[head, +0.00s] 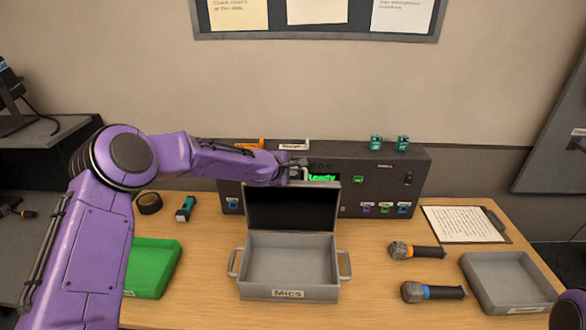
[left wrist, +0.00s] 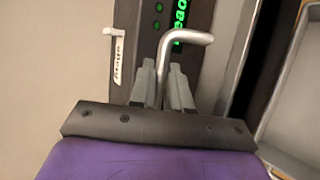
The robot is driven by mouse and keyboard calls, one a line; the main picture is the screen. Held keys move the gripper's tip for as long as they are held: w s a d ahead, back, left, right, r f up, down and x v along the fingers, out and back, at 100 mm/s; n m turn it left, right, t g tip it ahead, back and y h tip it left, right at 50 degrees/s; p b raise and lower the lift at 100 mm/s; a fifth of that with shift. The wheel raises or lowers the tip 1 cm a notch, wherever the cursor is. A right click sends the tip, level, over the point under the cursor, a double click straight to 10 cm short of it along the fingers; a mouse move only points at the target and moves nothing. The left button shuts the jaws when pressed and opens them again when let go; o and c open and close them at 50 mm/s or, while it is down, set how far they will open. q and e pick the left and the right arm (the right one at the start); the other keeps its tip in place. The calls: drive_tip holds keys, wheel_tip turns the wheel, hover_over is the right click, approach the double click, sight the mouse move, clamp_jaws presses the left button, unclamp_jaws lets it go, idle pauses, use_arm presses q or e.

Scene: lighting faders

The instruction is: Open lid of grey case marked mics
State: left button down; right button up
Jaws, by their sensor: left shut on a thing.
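The grey case marked MICS (head: 289,294) stands on the table in the head view. Its lid (head: 291,208) is up, roughly upright at the back edge, with the dark inside showing, and the case looks empty. My left gripper (head: 299,173) is at the lid's top edge. In the left wrist view the left gripper (left wrist: 162,82) is shut on a bent metal handle (left wrist: 190,37), which appears to be the lid's. The case's grey wall (left wrist: 290,105) shows at the right there. My right gripper is out of view.
A dark panel (head: 400,172) with a green display stands close behind the lid. Two microphones (head: 416,251) (head: 432,292) and a grey tray (head: 505,285) lie at the right. A green tray (head: 152,268) is at the left, partly behind my arm. A clipboard (head: 462,224) lies at the back right.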

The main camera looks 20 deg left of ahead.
use_arm(q)
drive_tip(key=shift+f, duration=0.1)
drive_tip(key=c, duration=1.4)
unclamp_jaws()
drive_tip(key=shift+c, duration=0.2)
drive_tip(key=d+b+v, duration=0.1)
drive_tip(key=b+v, duration=0.1)
drive_tip(key=v, duration=0.8)
drive_tip(key=shift+s+a+b, duration=0.2)
drive_tip(key=shift+a+b, duration=0.1)
drive_tip(key=shift+a, duration=0.2)
drive_tip(key=shift+c, duration=0.3)
